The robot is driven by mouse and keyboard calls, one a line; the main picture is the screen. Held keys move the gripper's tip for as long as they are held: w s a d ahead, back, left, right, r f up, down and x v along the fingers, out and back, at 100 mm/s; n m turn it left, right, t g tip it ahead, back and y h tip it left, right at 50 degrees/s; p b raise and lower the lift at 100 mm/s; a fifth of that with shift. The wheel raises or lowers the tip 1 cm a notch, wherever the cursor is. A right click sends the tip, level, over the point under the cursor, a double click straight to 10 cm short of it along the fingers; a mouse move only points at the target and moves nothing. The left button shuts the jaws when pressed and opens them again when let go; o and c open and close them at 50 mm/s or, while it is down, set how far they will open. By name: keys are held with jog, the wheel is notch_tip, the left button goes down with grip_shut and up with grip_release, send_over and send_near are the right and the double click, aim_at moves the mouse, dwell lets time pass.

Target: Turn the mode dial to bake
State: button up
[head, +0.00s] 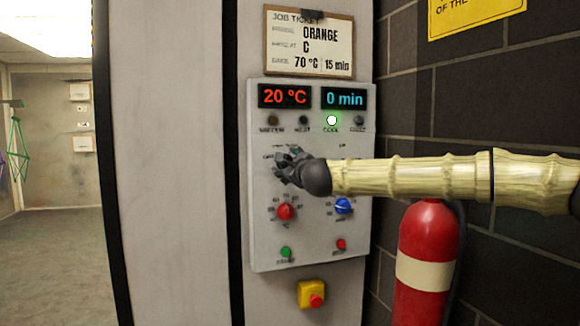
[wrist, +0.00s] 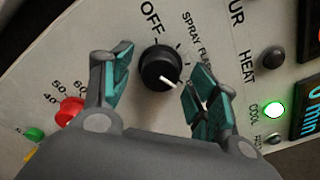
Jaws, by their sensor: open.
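The mode dial (wrist: 157,66) is a black round knob with a white pointer line. In the wrist view it lies between my two fingers, with the pointer toward the lower right. "OFF" is printed above left of it and "SPRAY" and "FLASH" to its right; a bake label is not readable there. My gripper (wrist: 158,74) is open around the dial, with no clear contact visible. In the head view my gripper (head: 288,167) is in front of the upper left of the control panel (head: 262,232) and hides the dial.
Displays read 20 °C (head: 285,96) and 0 min (head: 345,98). The COOL lamp (head: 332,120) is lit. A red knob (head: 285,212), a blue knob (head: 344,206) and small buttons sit below. A yellow emergency stop (head: 311,294) and a fire extinguisher (head: 428,235) are near.

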jog(key=v, duration=1.2)
jog(key=a+f+n+g+p, duration=0.1)
jog(key=a+f+n+g, duration=0.15)
jog(key=f, duration=1.25)
jog(key=s+f+n+g+h+p, duration=0.1)
jog(key=s+f+n+g+p, duration=0.4)
jog(key=f, duration=1.3)
jog(key=s+f+n+g+b, duration=0.15)
jog(key=s+f+n, duration=0.25)
jog(key=s+f, duration=0.9)
jog(key=s+d+f+n+g+h+p, duration=0.1)
jog(key=s+d+f+n+g, duration=0.2)
jog(key=s+f, duration=0.65)
jog(key=s+d+f+n+g+h+p, duration=0.1)
jog(key=s+d+f+n+p, duration=0.15)
jog(key=s+d+f, duration=0.7)
jog(key=s+d+f+n+g+h, duration=0.1)
jog(key=s+d+f+n+g, duration=0.1)
jog(key=s, duration=0.7)
jog(key=s+d+f+n+g+h+p, duration=0.1)
jog(key=s+d+f+n+g, duration=0.1)
jog(key=s+d, duration=0.5)
jog(key=shift+s+f+n+h, duration=0.3)
jog(key=shift+s+f+n, duration=0.55)
jog(key=shift+s+n, duration=0.35)
